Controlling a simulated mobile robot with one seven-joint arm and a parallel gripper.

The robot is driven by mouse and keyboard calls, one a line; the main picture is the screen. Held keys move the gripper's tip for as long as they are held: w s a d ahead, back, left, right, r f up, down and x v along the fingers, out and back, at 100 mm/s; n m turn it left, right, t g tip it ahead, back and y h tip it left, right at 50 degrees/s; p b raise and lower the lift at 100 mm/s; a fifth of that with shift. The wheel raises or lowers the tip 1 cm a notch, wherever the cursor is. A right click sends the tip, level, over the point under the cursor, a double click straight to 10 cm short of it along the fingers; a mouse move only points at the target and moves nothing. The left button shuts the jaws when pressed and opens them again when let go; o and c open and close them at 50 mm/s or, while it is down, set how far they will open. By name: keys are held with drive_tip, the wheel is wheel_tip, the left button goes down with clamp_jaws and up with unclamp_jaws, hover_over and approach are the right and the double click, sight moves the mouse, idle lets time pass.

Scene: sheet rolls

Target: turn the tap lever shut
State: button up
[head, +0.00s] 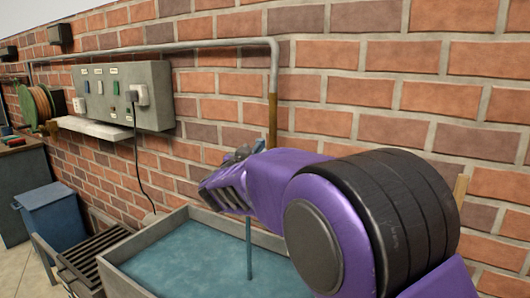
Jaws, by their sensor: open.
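My purple arm (270,185) with its black ring joint fills the middle and right of the head view. Its slatted far end points left, over the basin. I cannot make out any gripper fingers. The tap and its lever are not clearly visible; my arm covers the place below the wall pipe (274,90). A small grey-blue piece (242,153) shows just above the arm, and I cannot tell whether it belongs to the tap or to me. A thin blue vertical streak (249,250), looking like running water, drops below the arm into the basin (130,285).
The grey-rimmed basin holds blue-green water. A brick wall stands close behind my arm. A grey switch box (150,97) with a plug and cable is on the wall, above a white ledge (95,127). A blue bin (52,215) and a slatted rack (85,262) stand left.

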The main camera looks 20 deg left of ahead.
drive_tip(key=shift+w, duration=0.3)
drive_tip(key=shift+a, duration=0.1)
clamp_jaws()
idle(1.2)
